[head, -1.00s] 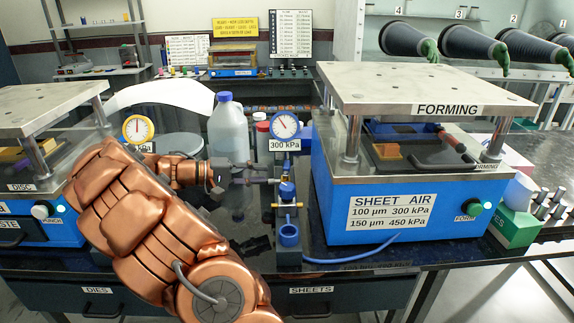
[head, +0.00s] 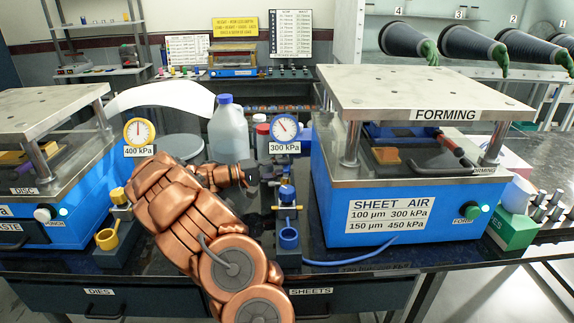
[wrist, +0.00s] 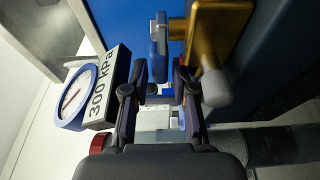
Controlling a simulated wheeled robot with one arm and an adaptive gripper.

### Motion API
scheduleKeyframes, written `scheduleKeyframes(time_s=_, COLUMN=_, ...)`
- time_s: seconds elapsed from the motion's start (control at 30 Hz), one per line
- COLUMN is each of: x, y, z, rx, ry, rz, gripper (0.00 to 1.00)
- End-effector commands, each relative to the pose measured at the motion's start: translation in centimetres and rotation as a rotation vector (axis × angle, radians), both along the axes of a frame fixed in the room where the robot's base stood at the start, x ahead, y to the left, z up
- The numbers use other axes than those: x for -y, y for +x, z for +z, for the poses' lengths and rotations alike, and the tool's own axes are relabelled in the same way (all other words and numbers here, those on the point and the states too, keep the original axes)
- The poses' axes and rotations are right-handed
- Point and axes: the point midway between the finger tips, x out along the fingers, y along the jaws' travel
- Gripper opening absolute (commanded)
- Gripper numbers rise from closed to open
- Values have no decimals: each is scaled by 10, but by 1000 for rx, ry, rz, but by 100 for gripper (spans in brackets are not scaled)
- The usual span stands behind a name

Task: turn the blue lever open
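The blue lever (wrist: 157,38) shows in the wrist view as an upright blue piece just past my fingertips, beside a gold valve body (wrist: 218,32). My gripper (wrist: 160,78) is open, with a clear gap between its dark fingers. The lever lines up with this gap, nearer the left finger; I cannot tell whether they touch. My gripper is close to the left of this valve there, partly hidden by my wrist.
The blue forming press (head: 400,220) stands close to the right of the valve. A yellow valve (head: 118,197) and the 400 kPa gauge (head: 139,131) are at left. A blue-capped bottle (head: 228,130) stands behind my wrist. A blue hose (head: 350,261) lies along the front edge.

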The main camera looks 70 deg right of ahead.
Motion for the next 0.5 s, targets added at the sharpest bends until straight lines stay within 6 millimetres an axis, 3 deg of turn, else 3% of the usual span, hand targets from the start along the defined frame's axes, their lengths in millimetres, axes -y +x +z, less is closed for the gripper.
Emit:
scheduleKeyframes(time_s=0.2, x=10, y=-13, z=1, rx=-1, ry=0, rz=-2, gripper=27)
scheduleKeyframes(time_s=0.5, x=12, y=-14, z=0, rx=-1, ry=1, rz=-1, gripper=27)
